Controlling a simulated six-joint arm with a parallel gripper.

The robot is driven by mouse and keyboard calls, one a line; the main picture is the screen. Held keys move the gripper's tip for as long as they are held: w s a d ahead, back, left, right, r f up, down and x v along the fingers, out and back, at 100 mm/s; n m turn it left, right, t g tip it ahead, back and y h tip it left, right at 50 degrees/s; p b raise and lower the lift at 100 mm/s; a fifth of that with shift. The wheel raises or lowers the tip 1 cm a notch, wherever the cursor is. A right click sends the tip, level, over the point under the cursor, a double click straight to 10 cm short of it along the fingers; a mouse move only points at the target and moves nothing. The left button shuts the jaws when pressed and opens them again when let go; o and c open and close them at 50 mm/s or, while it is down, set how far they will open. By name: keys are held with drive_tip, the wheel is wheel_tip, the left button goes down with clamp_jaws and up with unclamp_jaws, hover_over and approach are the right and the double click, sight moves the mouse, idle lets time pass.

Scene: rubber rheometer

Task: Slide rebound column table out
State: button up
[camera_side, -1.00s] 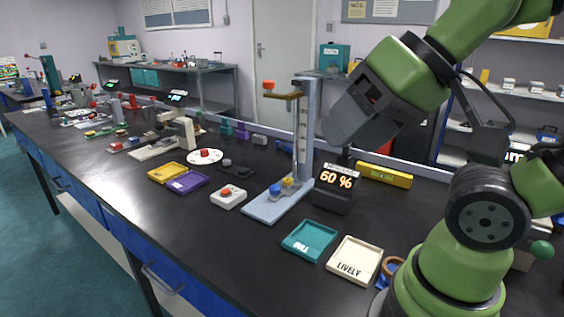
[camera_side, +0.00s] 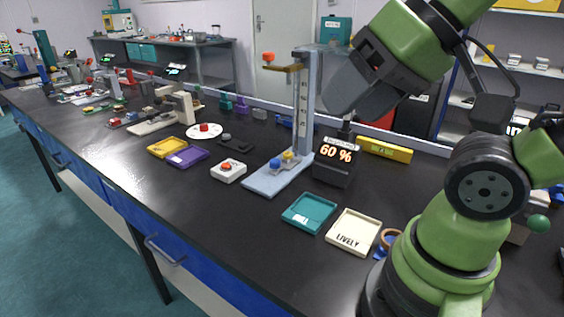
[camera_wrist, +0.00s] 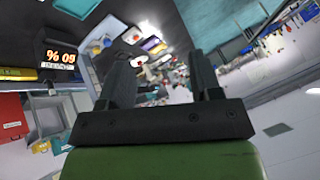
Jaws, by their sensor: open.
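The rebound column (camera_side: 304,105) is a tall pale blue-grey post, upright on a long flat base (camera_side: 262,183). An ochre arm (camera_side: 283,68) with an orange-red piece (camera_side: 268,57) sticks out left near its top. On the base near the post are a blue knob (camera_side: 275,164) and a yellow block (camera_side: 289,156). I cannot tell which part is the table. My gripper (camera_wrist: 160,65) is open, its two dark fingers apart with nothing held. In the side view its body is right of the post, above the display; its fingertips are not clear there.
A black display reading 60 % (camera_side: 334,166) stands right of the base. A teal tray (camera_side: 309,228) and a cream "LIVELY" tray (camera_side: 354,247) lie in front. A white box with an orange button (camera_side: 228,171) is left. A yellow bar (camera_side: 385,150) lies behind. The front bench is clear.

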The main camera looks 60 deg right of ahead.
drive_tip(key=shift+w, duration=0.1)
drive_tip(key=m+g+h, duration=0.4)
drive_tip(key=m+h, duration=0.1)
hover_over(275, 161)
drive_tip(key=s+a, duration=0.3)
wheel_tip(275, 161, down, 18)
drive_tip(key=f, duration=0.1)
drive_tip(key=x, duration=0.9)
drive_tip(key=shift+w+d+f, duration=0.2)
drive_tip(key=shift+d, duration=0.15)
